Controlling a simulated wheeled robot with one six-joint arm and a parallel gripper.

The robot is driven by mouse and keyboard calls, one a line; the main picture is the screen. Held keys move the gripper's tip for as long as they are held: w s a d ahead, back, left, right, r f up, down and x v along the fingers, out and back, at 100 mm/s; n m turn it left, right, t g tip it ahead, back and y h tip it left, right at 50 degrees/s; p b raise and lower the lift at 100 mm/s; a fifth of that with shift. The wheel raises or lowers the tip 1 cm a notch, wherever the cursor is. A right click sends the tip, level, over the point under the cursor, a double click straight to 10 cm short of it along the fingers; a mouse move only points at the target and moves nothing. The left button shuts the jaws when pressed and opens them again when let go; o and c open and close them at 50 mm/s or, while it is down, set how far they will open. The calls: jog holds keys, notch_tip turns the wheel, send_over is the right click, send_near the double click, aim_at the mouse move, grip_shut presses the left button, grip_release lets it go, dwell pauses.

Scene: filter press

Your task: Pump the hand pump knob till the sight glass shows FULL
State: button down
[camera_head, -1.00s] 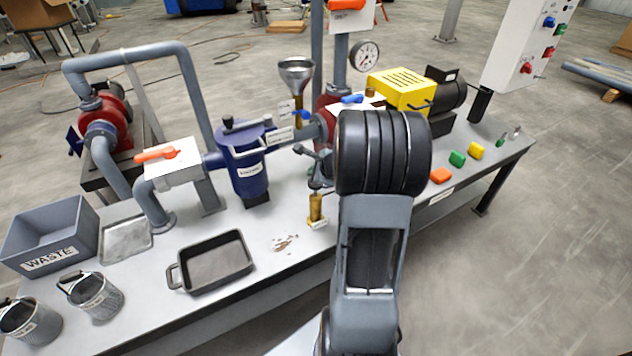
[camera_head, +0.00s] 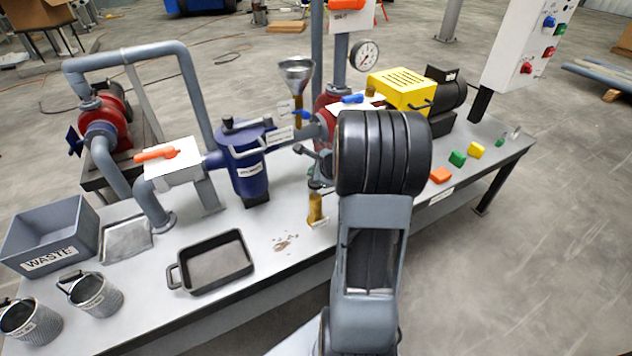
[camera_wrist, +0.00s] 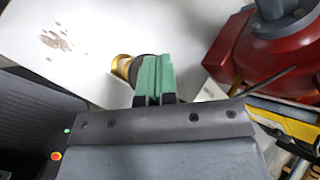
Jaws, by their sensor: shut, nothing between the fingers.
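The hand pump is a small brass cylinder (camera_head: 315,208) standing on the bench, with a dark top. In the wrist view its brass body (camera_wrist: 122,66) shows just left of the fingertips, with a dark round knob (camera_wrist: 139,68) partly hidden behind them. My gripper (camera_wrist: 153,62) has green fingers that are shut together, with nothing between them. They are over or against the knob; I cannot tell if they touch. In the head view my arm hides most of the gripper. I cannot make out a sight glass or its reading.
A blue strainer (camera_head: 248,172) and a black tray (camera_head: 213,262) are left of the pump. A red pump casing (camera_wrist: 262,50) is close on the right in the wrist view. A brown spill (camera_head: 285,243) lies on the bench, with bare surface around it.

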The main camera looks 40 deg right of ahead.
jog(key=shift+f, duration=0.2)
jog(key=shift+f+b, duration=0.25)
jog(key=shift+b, duration=0.2)
jog(key=shift+f+b, duration=1.95)
jog(key=shift+b, duration=0.05)
dwell(1.4)
jog(key=shift+r, duration=0.15)
jog(key=shift+r+p, duration=2.05)
jog(key=shift+r, duration=0.25)
jog(key=shift+r+p, duration=2.1)
jog(key=shift+r, duration=0.4)
